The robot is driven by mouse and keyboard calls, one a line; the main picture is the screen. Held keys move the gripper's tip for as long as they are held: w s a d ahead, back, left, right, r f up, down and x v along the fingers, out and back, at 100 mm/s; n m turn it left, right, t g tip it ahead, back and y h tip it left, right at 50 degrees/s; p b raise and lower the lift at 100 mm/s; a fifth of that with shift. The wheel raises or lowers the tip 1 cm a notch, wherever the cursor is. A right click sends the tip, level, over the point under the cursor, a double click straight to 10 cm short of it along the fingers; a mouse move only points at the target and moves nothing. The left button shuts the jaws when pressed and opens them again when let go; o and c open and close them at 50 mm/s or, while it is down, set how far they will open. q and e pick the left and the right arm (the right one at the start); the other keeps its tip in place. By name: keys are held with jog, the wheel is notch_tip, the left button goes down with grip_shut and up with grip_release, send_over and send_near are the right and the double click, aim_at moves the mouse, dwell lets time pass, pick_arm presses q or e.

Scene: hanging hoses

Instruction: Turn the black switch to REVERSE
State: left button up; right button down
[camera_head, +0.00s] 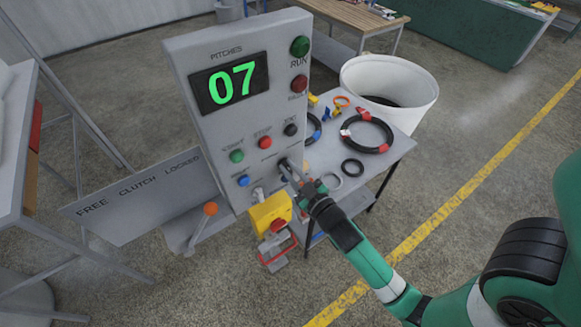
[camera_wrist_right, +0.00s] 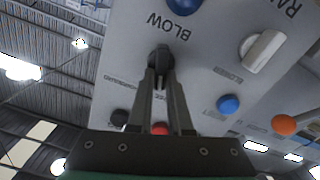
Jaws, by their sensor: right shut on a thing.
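The black switch (camera_wrist_right: 160,57) is on the face of the grey control panel (camera_head: 195,115), below the word BLOW in the upside-down right wrist view. My right gripper (camera_wrist_right: 160,80) is shut on the switch, with its two fingers converging on the knob. In the head view the right gripper (camera_head: 290,168) reaches the panel's lower right part and mostly covers the switch. Small lettering beside the switch is partly hidden by the fingers, so I cannot tell which word the knob points to. My left gripper is not in view.
The panel has a green 07 display (camera_head: 231,83), coloured buttons and a yellow box (camera_head: 270,212) below. A white selector knob (camera_wrist_right: 263,50) and a blue button (camera_wrist_right: 228,104) are near the switch. A table (camera_head: 385,158) with hoses stands behind.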

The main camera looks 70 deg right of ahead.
jog(key=n, duration=0.5)
jog(key=shift+w+a+f+p, duration=0.1)
jog(key=shift+a+p, duration=0.1)
jog(key=shift+p, duration=0.15)
jog(key=shift+n, duration=0.3)
jog(key=c, duration=0.8)
grip_release()
jog(key=shift+c, duration=0.2)
jog(key=b+v, duration=0.5)
jog(key=v, duration=0.6)
jog(key=shift+s+a, duration=0.2)
jog(key=shift+s, duration=0.05)
